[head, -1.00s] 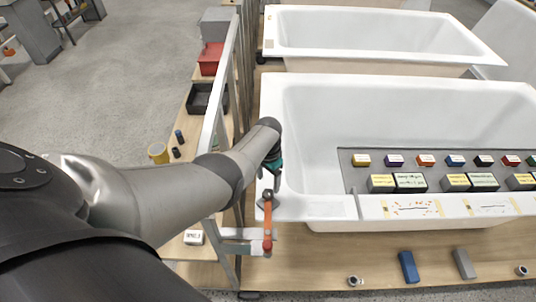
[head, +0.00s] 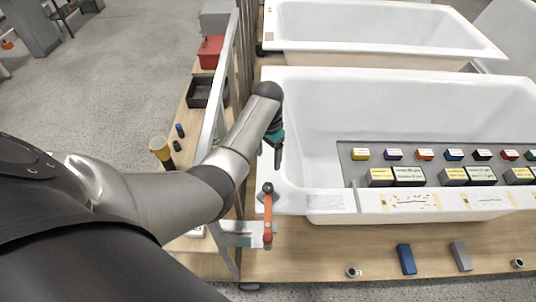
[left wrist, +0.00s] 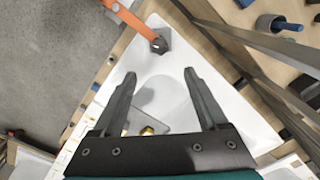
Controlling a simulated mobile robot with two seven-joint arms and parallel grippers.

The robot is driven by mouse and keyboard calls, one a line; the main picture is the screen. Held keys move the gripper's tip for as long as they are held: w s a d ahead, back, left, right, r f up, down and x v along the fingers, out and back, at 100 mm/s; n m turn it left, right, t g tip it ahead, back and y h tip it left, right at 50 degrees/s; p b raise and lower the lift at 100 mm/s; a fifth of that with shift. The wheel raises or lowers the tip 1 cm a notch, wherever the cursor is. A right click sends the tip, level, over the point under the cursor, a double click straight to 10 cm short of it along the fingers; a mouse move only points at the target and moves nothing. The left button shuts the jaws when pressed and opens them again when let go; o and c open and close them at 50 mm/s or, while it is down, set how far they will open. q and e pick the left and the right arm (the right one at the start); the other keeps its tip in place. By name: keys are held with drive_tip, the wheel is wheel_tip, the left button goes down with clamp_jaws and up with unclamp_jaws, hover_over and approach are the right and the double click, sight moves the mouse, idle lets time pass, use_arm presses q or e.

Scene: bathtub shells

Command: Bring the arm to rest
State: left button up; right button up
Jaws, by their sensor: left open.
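My left arm reaches in from the left in the head view. Its gripper (head: 272,152) points down over the left end of the near white bathtub shell (head: 310,95). In the left wrist view the two dark fingers (left wrist: 155,85) stand wide apart with nothing between them. The tub's white surface (left wrist: 160,100) lies beyond them. My right gripper is in neither view.
An orange bar (head: 268,215) stands at the tub's front left corner. A metal rail frame (head: 222,80) runs along the left side. A grey tray (head: 348,165) holds several coloured blocks. A second tub (head: 380,35) stands behind.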

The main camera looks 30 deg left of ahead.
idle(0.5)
use_arm(q)
drive_tip(key=s+d+f+t+y, duration=0.1)
drive_tip(key=s+d+t, duration=0.15)
drive_tip(key=s, duration=0.75)
drive_tip(key=s+d+r+t+h, duration=0.1)
drive_tip(key=s+d+r, duration=0.3)
drive_tip(key=s, duration=0.3)
drive_tip(key=s+d+r, duration=0.4)
drive_tip(key=s+d, duration=0.1)
drive_tip(key=s, duration=0.2)
wheel_tip(320, 180, down, 36)
drive_tip(key=s+r+g+b, duration=0.1)
drive_tip(key=s+b, duration=0.1)
drive_tip(key=b, duration=1.1)
drive_tip(key=s+a+f+b, duration=0.1)
drive_tip(key=s+f+b, duration=0.4)
drive_tip(key=f, duration=0.7)
drive_tip(key=s+a+f+g+b, duration=0.1)
drive_tip(key=s+f+b, duration=0.4)
drive_tip(key=s+f, duration=0.5)
wheel_tip(320, 180, down, 3)
drive_tip(key=shift+s+a+b, duration=0.15)
drive_tip(key=shift+a+b, duration=0.2)
drive_tip(key=shift+a, duration=0.1)
